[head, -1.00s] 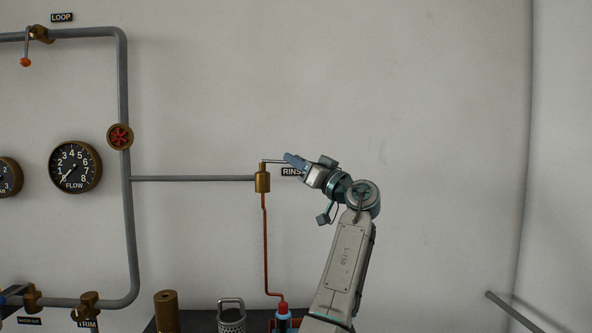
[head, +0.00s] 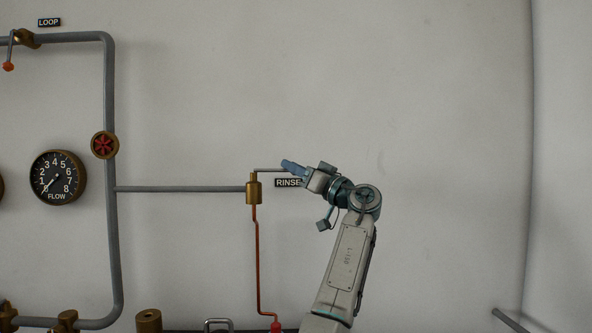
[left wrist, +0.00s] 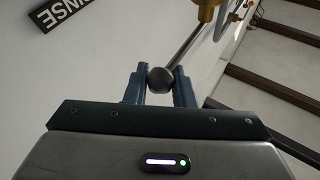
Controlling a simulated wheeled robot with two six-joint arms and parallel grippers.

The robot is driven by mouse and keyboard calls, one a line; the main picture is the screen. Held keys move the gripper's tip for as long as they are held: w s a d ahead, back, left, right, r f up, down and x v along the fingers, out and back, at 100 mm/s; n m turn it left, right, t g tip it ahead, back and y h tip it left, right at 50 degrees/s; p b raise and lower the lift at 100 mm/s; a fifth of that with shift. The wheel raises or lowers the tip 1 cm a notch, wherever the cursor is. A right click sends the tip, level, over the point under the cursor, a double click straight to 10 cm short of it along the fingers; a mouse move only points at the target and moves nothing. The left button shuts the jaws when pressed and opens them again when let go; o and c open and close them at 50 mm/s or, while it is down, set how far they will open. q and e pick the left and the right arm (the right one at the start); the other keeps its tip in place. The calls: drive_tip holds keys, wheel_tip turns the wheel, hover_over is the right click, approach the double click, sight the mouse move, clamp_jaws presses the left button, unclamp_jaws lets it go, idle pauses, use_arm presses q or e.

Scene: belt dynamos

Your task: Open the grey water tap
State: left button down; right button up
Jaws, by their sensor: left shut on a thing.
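My left gripper (head: 287,164) is at the lever's free end. In the left wrist view its two blue fingers are shut on the knob, one on each side. The knob is hidden by the fingers in the head view. My right gripper is not in view.
The RINSE label (head: 288,183) is on the wall just below the gripper. A grey pipe (head: 180,189) runs left from the valve, and a copper tube (head: 257,260) drops from it. A red handwheel (head: 104,145) and FLOW gauge (head: 58,178) are at left. The wall at right is bare.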

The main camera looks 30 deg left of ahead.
use_arm(q)
drive_tip(key=shift+w+f, duration=0.1)
drive_tip(key=c, duration=1.3)
unclamp_jaws()
drive_tip(key=shift+a, duration=0.1)
drive_tip(key=shift+o, duration=0.2)
drive_tip(key=shift+w+a+f, duration=0.15)
drive_tip(key=shift+d+f, duration=0.1)
drive_tip(key=shift+d, duration=0.25)
drive_tip(key=b+v, duration=0.2)
drive_tip(key=v, duration=0.8)
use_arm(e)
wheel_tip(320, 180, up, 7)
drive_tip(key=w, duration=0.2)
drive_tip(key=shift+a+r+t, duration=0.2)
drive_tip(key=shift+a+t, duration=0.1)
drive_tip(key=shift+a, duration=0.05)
